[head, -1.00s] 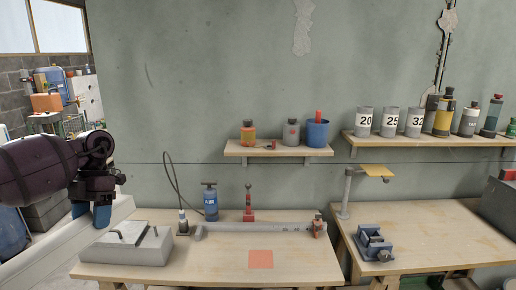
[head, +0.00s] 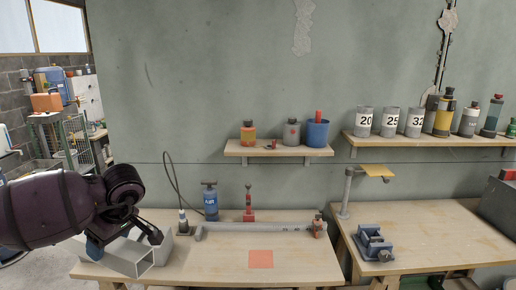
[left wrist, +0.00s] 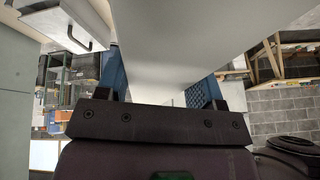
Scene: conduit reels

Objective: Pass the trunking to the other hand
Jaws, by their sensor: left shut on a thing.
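The trunking is a long pale grey square tube (head: 122,257). In the head view it shows below my left gripper, with its open end facing the front right over the left bench. My left gripper (head: 96,249) is shut on it, with a blue finger against its side. In the left wrist view the trunking (left wrist: 165,40) runs between the two blue fingers of the gripper (left wrist: 160,82) and fills the middle. Much of its length is hidden by my arm in the head view. My right gripper is not in view.
A grey box with a handle stands at the bench's left end, mostly hidden behind my gripper; it shows in the left wrist view (left wrist: 68,28). A red-orange square (head: 261,259) marks clear bench top.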

